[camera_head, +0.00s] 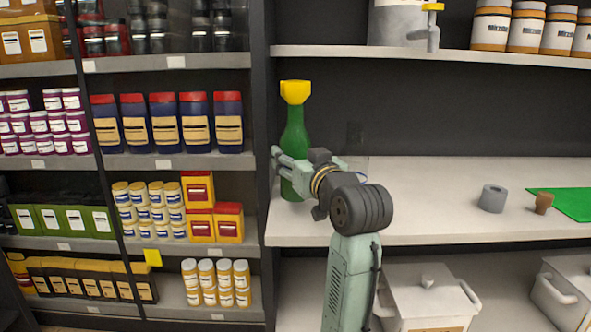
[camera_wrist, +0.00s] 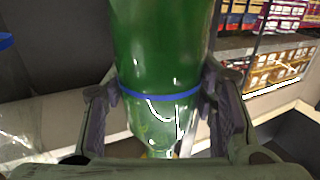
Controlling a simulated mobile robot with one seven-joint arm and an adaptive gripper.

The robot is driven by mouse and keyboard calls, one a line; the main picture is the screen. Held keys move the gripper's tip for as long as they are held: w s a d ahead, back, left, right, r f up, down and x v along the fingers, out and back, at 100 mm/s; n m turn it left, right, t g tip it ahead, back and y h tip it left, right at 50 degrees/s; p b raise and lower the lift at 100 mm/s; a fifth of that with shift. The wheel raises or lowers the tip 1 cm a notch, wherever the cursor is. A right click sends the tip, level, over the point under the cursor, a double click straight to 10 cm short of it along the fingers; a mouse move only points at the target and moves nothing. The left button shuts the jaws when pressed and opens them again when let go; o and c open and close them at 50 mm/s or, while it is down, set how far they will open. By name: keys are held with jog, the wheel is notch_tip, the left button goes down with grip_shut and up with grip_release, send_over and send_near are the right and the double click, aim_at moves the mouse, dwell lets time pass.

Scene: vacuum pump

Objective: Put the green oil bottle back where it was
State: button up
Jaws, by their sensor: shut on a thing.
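The green oil bottle (camera_head: 295,133) stands upright at the left end of the middle shelf (camera_head: 420,236), with a yellow funnel-like top (camera_head: 295,91). My gripper (camera_head: 287,170) is around its lower body, with fingers on both sides. In the wrist view the green bottle (camera_wrist: 163,45) fills the middle, with a blue line around it and pale markings below. My gripper (camera_wrist: 160,110) is shut on it there. The bottle's base is partly hidden by my gripper, and I cannot tell whether it touches the shelf.
A grey ring-shaped part (camera_head: 492,199), a small brown piece (camera_head: 543,203) and a green mat (camera_head: 572,204) lie to the right on the same shelf. A dark post (camera_head: 260,150) stands just left of the bottle. The shelf between bottle and ring is mostly clear.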

jog(key=shift+f, duration=1.6)
jog(key=shift+f, duration=0.2)
jog(key=o, duration=1.6)
jog(key=shift+c, duration=0.2)
jog(key=shift+r+p, duration=0.3)
jog(key=b+v, duration=0.2)
jog(key=v, duration=1)
jog(key=shift+f, duration=0.15)
